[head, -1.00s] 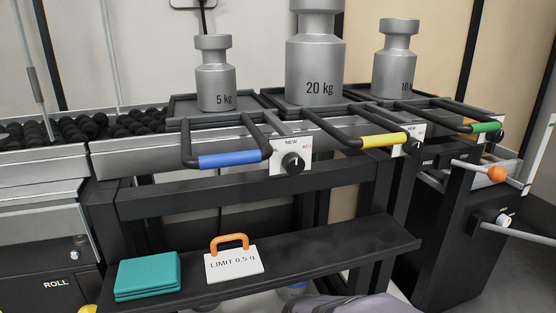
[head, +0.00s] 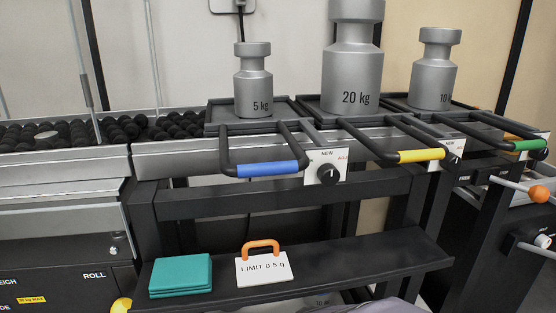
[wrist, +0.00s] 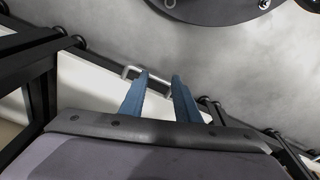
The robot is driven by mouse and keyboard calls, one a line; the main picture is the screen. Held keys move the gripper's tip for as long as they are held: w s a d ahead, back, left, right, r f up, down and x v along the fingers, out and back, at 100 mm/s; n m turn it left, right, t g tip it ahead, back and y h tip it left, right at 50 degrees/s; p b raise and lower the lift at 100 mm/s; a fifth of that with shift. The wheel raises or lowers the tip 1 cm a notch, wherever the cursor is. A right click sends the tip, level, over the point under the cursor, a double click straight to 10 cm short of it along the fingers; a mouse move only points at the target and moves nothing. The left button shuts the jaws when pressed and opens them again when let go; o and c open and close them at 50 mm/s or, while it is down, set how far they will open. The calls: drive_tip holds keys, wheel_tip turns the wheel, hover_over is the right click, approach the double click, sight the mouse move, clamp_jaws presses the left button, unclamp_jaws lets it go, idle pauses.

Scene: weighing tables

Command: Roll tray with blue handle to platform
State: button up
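The tray with the blue handle (head: 216,126) is a dark flat tray on the rack, carrying a grey 5 kg weight (head: 253,85). Its blue handle grip (head: 267,169) sticks out toward me on a black bar loop. To its left is a raised bed of black rollers (head: 60,136) in a metal frame; I cannot tell whether this is the platform. My gripper (wrist: 160,76) shows in the wrist view as two blue fingers apart, with nothing between them. It is away from the blue handle, which does not show in the wrist view.
Trays with a yellow handle (head: 420,156) and a green handle (head: 529,145) stand to the right with larger weights. A black shelf (head: 345,259) below holds a teal block (head: 181,276) and a LIMIT sign (head: 263,269). An orange-knobbed lever (head: 539,193) juts out at right.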

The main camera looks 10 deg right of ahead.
drive_tip(key=w+a+r+n+t+y+p, duration=0.1)
drive_tip(key=w+a+r+n+t+p, duration=0.15)
drive_tip(key=a+n, duration=0.45)
drive_tip(key=w+a+r+n+t+y+p, duration=0.1)
drive_tip(key=w+a+r+n+y+p, duration=0.15)
drive_tip(key=a+n, duration=0.45)
drive_tip(key=s+a+r+n+g+h+p, duration=0.2)
drive_tip(key=s+a+r+g+h+p, duration=0.15)
drive_tip(key=s+p, duration=0.6)
drive_tip(key=s+d+r+m+g+h+p, duration=0.2)
drive_tip(key=s+r+m+p, duration=0.45)
drive_tip(key=p, duration=0.95)
drive_tip(key=s+d+r+n+t+h+p, duration=0.2)
drive_tip(key=d+r+n+h+p, duration=0.7)
drive_tip(key=d+r+n+p, duration=0.3)
drive_tip(key=w+d+r+n+t+h+p, duration=0.1)
drive_tip(key=w+r+n+t+p, duration=0.15)
drive_tip(key=r+n+t, duration=0.2)
drive_tip(key=w+d+r+n+t+h+p, duration=0.1)
drive_tip(key=w+r+n+t+p, duration=0.1)
drive_tip(key=r+n+t+p, duration=0.3)
drive_tip(key=w+a+r+n+t+y+p, duration=0.2)
drive_tip(key=a+r+n+t, duration=0.1)
drive_tip(key=r+n, duration=0.3)
drive_tip(key=w+a+r+n+t+y+p, duration=0.1)
drive_tip(key=a+r+n+t+y+p, duration=0.2)
drive_tip(key=r+n, duration=0.3)
drive_tip(key=shift+w+a+r+n+t, duration=0.25)
drive_tip(key=shift+w+n+t, duration=0.1)
drive_tip(key=shift+n+t, duration=0.45)
